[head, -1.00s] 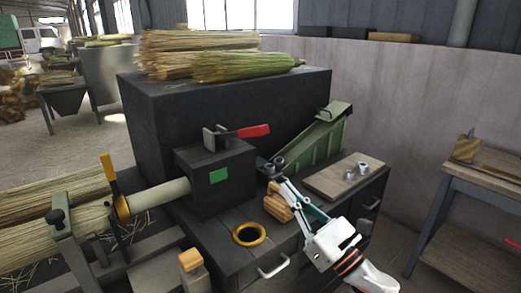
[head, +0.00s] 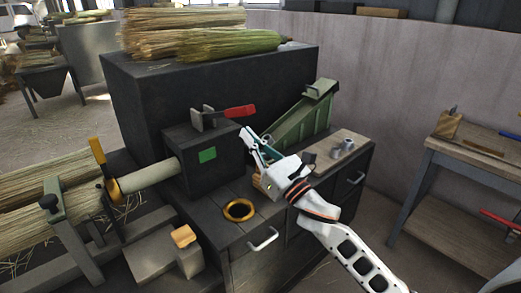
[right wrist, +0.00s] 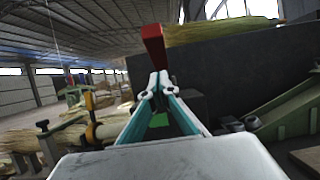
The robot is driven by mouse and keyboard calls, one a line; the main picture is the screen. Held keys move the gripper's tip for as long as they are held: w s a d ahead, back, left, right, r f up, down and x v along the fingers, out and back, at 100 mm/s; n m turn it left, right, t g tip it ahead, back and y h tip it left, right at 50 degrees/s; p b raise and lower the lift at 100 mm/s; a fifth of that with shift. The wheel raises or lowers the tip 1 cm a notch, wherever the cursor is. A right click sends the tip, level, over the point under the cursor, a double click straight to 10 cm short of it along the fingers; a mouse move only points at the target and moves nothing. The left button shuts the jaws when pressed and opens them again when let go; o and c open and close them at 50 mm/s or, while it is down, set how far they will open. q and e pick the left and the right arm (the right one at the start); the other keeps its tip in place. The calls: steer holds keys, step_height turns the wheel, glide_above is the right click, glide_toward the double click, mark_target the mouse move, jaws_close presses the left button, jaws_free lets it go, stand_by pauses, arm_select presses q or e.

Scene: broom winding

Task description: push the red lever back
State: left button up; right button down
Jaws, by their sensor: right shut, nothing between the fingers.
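The red lever (head: 239,112) sits on top of the dark machine box (head: 199,145) with a green square on its front. The lever points to the right from its metal bracket. In the right wrist view the red lever (right wrist: 153,42) stands just beyond and above my fingertips. My right gripper (head: 245,133) is shut and empty, its tips close to the lever's right end and a little below it. I cannot tell whether they touch. The right gripper also shows in the right wrist view (right wrist: 159,80). My left gripper is not in view.
A green sloped chute (head: 300,117) and a wooden board (head: 340,143) with metal fittings lie to the right. Broom straw bundles (head: 190,38) lie on the large dark cabinet behind. A workbench (head: 470,160) stands far right.

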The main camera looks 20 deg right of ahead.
steer(key=shift+w+a+r, duration=0.1)
steer(key=shift+w+r, duration=0.1)
steer(key=shift+r, duration=0.45)
steer(key=shift+w+a+r, duration=0.1)
steer(key=shift+w+r, duration=0.05)
steer(key=shift+r, duration=0.45)
steer(key=shift+r+p, duration=0.1)
steer(key=shift+p, duration=0.2)
